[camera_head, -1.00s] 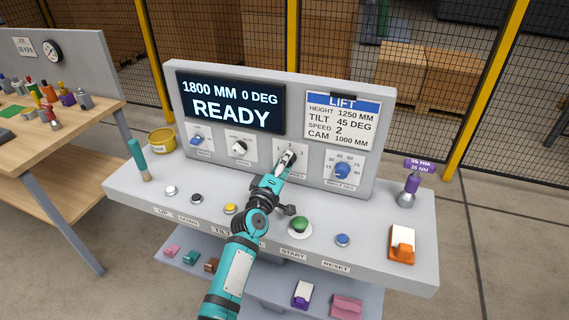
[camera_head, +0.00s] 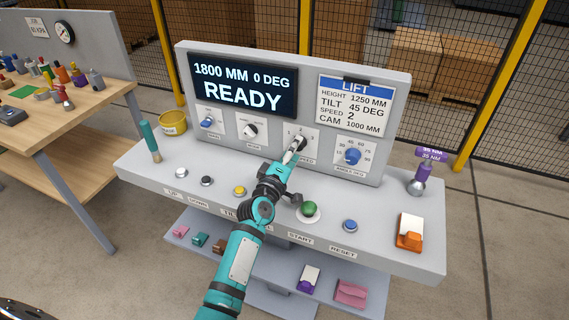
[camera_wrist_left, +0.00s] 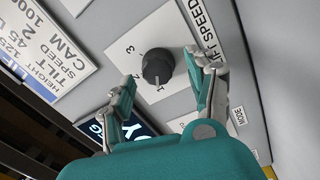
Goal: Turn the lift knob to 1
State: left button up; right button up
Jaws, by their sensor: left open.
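The lift speed knob (camera_wrist_left: 157,68) is a round black knob on a white plate numbered 1 to 3 in the left wrist view. Its pale mark appears to face the 1, but the small picture leaves this unsure. My left gripper (camera_wrist_left: 168,72) is open, with one finger on each side of the knob; I see no clear contact. In the head view, my left gripper (camera_head: 297,146) is at the speed plate (camera_head: 312,141) and hides most of the knob. My right gripper is not in view.
The display (camera_head: 244,85) reads 1800 MM, 0 DEG, READY. The lift card (camera_head: 352,104) lists speed 2. The mode knob (camera_head: 250,130) and a blue angle knob (camera_head: 353,156) flank the speed plate. The green start button (camera_head: 309,208) lies below, near my arm.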

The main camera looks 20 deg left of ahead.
pick_arm(q)
jog(key=s, duration=1)
jog(key=shift+s+a+f, duration=0.25)
jog(key=shift+s+a, duration=0.1)
jog(key=shift+a, duration=0.05)
